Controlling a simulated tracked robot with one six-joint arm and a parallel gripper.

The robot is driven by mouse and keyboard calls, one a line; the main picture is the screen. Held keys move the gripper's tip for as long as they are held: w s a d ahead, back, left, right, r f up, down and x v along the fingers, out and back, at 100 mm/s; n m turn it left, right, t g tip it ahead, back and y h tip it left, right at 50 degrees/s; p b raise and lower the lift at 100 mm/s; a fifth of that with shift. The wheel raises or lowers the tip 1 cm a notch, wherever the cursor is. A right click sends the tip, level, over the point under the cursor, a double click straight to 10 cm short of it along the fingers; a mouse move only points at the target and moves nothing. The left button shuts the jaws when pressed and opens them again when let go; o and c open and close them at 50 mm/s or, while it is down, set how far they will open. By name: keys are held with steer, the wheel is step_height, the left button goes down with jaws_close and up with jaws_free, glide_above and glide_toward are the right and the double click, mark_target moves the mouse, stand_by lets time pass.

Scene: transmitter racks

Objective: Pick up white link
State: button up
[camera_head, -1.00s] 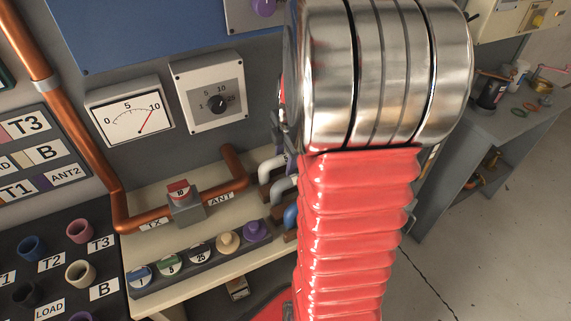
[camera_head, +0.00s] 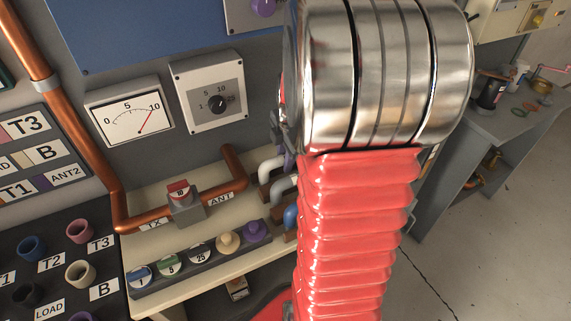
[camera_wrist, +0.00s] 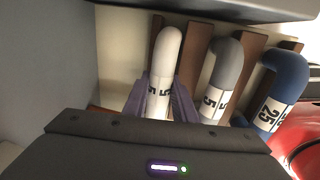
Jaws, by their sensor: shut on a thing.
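The white link (camera_wrist: 166,62) is a bent tube with a dark number on its lower part. It stands in a brown wooden rack in the wrist view. My gripper (camera_wrist: 160,98) has its two purple-grey fingers on either side of the white link's labelled part and is shut on it. In the head view a pale link (camera_head: 271,164) shows at the rack beside my arm, and most of my gripper is hidden behind the arm.
A grey link (camera_wrist: 222,72) and a blue link (camera_wrist: 287,75) marked 25 stand to the right of the white one, close by. A bench shelf (camera_head: 160,262) with a copper pipe and several round knobs lies left of my arm.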

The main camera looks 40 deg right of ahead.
jaws_close()
step_height(320, 180, up, 10)
stand_by(0.6)
steer(key=shift+w+a, duration=0.1)
stand_by(0.4)
